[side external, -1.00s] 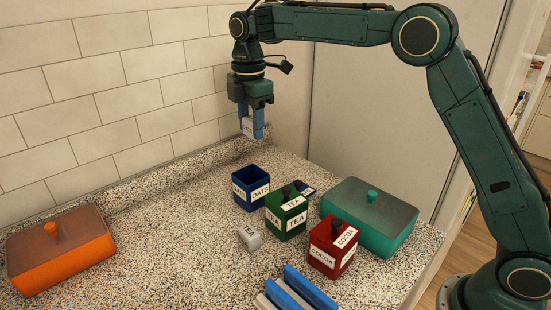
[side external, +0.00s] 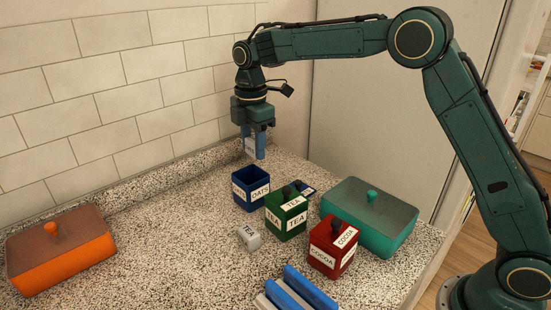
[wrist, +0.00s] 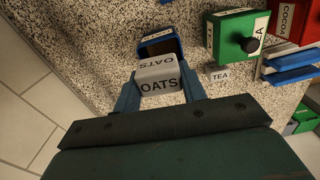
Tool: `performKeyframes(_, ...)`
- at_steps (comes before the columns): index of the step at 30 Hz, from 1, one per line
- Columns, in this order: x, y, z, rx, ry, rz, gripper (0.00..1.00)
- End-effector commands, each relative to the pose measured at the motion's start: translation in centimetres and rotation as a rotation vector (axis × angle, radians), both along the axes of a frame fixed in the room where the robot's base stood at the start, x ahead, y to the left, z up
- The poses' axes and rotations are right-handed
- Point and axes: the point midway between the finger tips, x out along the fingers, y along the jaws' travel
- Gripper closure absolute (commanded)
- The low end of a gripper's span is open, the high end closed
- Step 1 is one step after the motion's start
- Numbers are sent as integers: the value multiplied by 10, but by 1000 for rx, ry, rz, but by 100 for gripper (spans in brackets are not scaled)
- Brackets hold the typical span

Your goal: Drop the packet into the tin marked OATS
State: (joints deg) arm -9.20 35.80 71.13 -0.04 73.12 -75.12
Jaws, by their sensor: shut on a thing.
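My gripper (side external: 254,146) has blue fingers and points down above the counter. It is shut on a white packet marked OATS (wrist: 158,80), which shows clearly between the fingers in the wrist view. The open blue tin marked OATS (side external: 251,190) stands on the counter below the gripper. In the wrist view the tin (wrist: 160,45) lies just beyond the packet, which hides part of it. The packet is above the tin and apart from it in the side view. The tin's inside is only partly visible.
A lidded green TEA tin (side external: 286,214) and a lidded red COCOA tin (side external: 332,248) stand to the right. A white TEA packet (side external: 249,237) lies in front. An orange box (side external: 62,255) is far left, a teal box (side external: 368,218) right, and a blue-and-white rack (side external: 297,290) at the front.

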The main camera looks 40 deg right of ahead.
Motion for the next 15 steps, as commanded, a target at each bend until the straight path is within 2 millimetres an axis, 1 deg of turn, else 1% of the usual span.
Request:
performKeyframes(6, 0, 0, -8, 0, 0, 0, 81)
performKeyframes(14, 0, 0, -9, 0, 0, 0, 81)
performKeyframes(15, 0, 0, -9, 0, 0, 0, 55)
